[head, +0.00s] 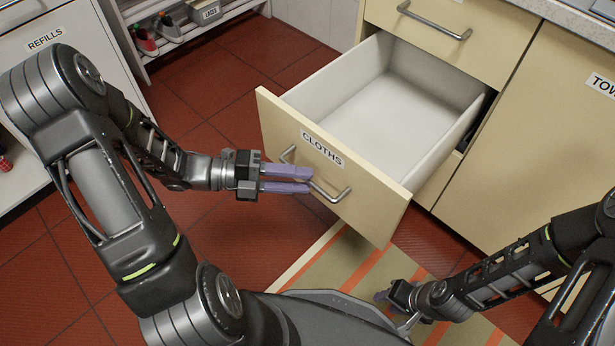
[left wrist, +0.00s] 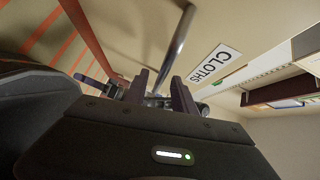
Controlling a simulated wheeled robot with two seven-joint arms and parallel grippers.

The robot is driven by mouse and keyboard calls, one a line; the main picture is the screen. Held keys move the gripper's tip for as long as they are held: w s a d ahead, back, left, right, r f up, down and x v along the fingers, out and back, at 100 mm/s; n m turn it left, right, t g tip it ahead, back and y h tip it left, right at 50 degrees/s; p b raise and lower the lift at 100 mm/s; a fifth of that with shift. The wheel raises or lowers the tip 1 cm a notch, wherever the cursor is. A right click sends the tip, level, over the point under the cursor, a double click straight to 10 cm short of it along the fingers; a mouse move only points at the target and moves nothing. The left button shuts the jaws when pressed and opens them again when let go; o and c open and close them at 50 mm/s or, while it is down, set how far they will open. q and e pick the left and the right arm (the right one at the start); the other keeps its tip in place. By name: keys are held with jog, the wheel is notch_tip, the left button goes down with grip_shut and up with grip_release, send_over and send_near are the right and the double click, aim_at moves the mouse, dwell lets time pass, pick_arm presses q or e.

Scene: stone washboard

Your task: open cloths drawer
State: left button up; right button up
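The cream cloths drawer (head: 270,117), labelled CLOTHS, is pulled well out of the cabinet, and its white inside is empty. Its metal bar handle (head: 335,198) is on the front panel and also shows in the left wrist view (left wrist: 180,45). My left gripper (head: 310,181) is at the handle, with its two purple fingers apart. In the left wrist view the bar runs down toward the gap between the fingers; whether they touch it is unclear. My right gripper (head: 385,300) is low, over the striped mat, away from the drawer; its fingers are partly hidden.
A closed drawer (head: 460,55) is above the open one, and a cabinet door (head: 535,130) is to the right. A white REFILLS unit (head: 75,45) stands at left and a shoe shelf (head: 190,35) at the back. The red tiled floor (head: 220,75) left of the drawer is clear. A striped mat (head: 345,262) lies below.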

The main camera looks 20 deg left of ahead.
pick_arm(q)
jog(key=p+v, duration=0.1)
jog(key=v, duration=0.4)
jog(key=shift+s+a, duration=0.1)
jog(key=shift+a, duration=0.1)
